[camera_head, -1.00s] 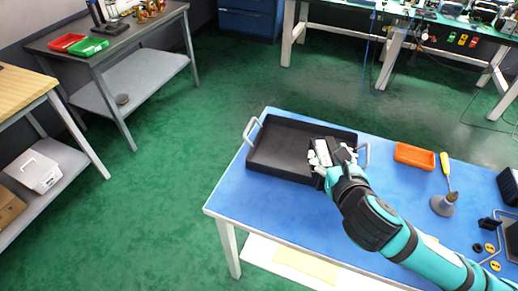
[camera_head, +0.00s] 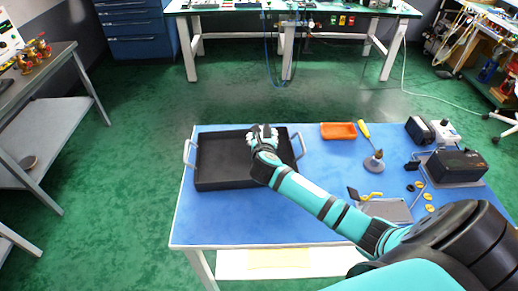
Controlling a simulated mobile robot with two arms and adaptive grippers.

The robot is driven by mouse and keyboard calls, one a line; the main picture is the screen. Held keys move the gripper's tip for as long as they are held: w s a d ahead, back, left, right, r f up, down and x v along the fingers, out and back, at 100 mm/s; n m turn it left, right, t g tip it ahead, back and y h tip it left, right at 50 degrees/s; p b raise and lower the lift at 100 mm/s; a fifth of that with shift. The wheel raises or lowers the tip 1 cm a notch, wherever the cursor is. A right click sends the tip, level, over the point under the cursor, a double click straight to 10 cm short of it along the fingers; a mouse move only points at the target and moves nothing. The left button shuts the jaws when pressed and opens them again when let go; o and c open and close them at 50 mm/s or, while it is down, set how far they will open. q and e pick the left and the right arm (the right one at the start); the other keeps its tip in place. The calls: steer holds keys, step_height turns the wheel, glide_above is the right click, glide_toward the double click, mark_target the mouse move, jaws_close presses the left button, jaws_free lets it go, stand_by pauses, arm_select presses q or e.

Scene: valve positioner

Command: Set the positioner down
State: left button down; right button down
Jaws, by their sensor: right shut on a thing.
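My right gripper (camera_head: 262,138) reaches over the right part of the black tray (camera_head: 215,185) on the blue table. It is shut on the positioner (camera_head: 280,147), a dark box mostly hidden by the hand and wrist. The positioner is dark against the dark tray, so I cannot tell whether it touches the tray floor. The tray has a grey handle at each end. My left gripper is not in view.
An orange bin (camera_head: 338,131), a yellow screwdriver (camera_head: 364,129) and a grey cone-shaped item (camera_head: 374,163) are right of the tray. A black device (camera_head: 455,165) stands farther right. The left part of the tray is empty.

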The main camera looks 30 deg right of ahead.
steer(key=shift+f, duration=2.15)
steer(key=shift+f, duration=0.1)
steer(key=shift+c, duration=2)
jaws_free()
steer(key=shift+f, duration=0.1)
steer(key=v, duration=1.2)
steer(key=shift+s, duration=0.15)
